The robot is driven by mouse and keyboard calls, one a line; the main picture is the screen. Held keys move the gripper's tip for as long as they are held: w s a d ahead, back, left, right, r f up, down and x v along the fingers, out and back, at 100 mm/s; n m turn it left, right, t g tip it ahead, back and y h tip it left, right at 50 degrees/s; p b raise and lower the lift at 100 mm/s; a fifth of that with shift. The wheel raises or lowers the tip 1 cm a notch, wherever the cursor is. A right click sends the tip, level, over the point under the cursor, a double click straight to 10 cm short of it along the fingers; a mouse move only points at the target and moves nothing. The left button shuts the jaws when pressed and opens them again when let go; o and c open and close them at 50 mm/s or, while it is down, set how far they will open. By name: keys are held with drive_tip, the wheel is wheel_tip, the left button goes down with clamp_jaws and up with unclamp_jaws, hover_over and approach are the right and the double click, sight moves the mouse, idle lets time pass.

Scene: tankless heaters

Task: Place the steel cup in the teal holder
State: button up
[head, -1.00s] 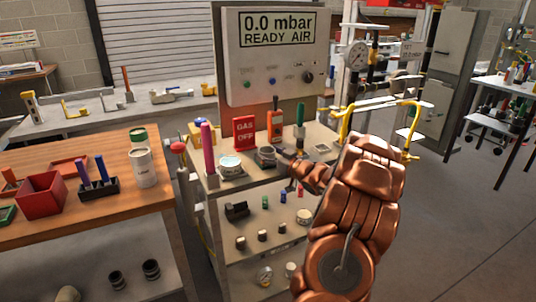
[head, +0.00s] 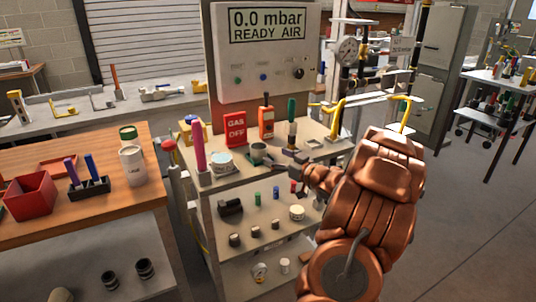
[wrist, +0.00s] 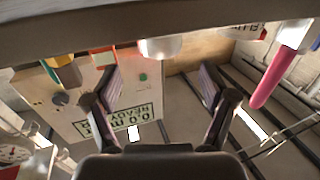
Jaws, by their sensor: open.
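A small round grey-green cup, which looks like the steel cup (head: 258,153), stands upright on the top shelf of the middle cart. In the wrist view, a pale cup (wrist: 160,47) shows beyond and above the fingers. The wrist view appears upside down. I cannot tell whether the fingers touch the cup in the head view. I cannot clearly pick out a teal holder.
A round tin (head: 222,161) and an upright pink stick (head: 199,147) stand left of the cup. A red sign (head: 235,129), an orange device (head: 266,121) and a green-handled tool (head: 291,122) stand behind. A wooden table (head: 105,198) is at the left.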

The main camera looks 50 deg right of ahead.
drive_tip(key=shift+s, duration=2)
